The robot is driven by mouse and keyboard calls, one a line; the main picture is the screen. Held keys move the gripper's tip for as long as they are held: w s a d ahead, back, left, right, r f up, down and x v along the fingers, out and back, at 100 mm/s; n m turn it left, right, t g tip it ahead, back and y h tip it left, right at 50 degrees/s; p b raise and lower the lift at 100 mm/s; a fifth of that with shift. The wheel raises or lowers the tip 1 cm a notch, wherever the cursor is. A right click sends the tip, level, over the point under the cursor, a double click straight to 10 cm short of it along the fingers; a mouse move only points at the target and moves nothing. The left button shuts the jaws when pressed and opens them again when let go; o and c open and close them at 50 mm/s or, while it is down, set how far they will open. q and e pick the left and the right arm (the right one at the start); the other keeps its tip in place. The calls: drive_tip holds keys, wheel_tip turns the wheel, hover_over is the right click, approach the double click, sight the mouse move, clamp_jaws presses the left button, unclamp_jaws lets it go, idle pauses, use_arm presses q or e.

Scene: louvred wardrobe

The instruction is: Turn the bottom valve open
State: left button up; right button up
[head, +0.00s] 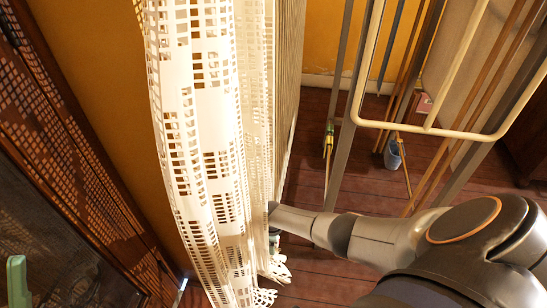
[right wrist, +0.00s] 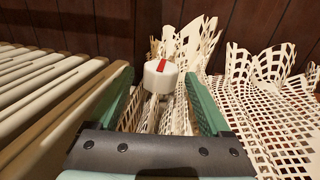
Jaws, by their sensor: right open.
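A white valve knob (right wrist: 160,76) with a red stripe on top shows in the right wrist view, at the end of a pale pipe. My right gripper (right wrist: 158,84) is open, with one green finger on each side of the knob. I cannot tell whether the fingers touch it. In the head view, my right arm reaches in from the right, low down, and its end goes behind the lace curtain (head: 205,130). The valve and right fingertips are hidden there. A green finger of my left gripper (head: 16,280) shows at the lower left corner; its opening is unclear.
A slatted, radiator-like panel (right wrist: 45,95) lies just left of my right gripper. Lace cloth (right wrist: 265,110) spreads behind and right of the knob. In the head view, a pale tubular frame (head: 430,130) and several poles stand right of the curtain, above the wooden floor (head: 305,180).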

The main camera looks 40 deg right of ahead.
drive_tip(key=shift+c, duration=0.4)
clamp_jaws()
idle(0.4)
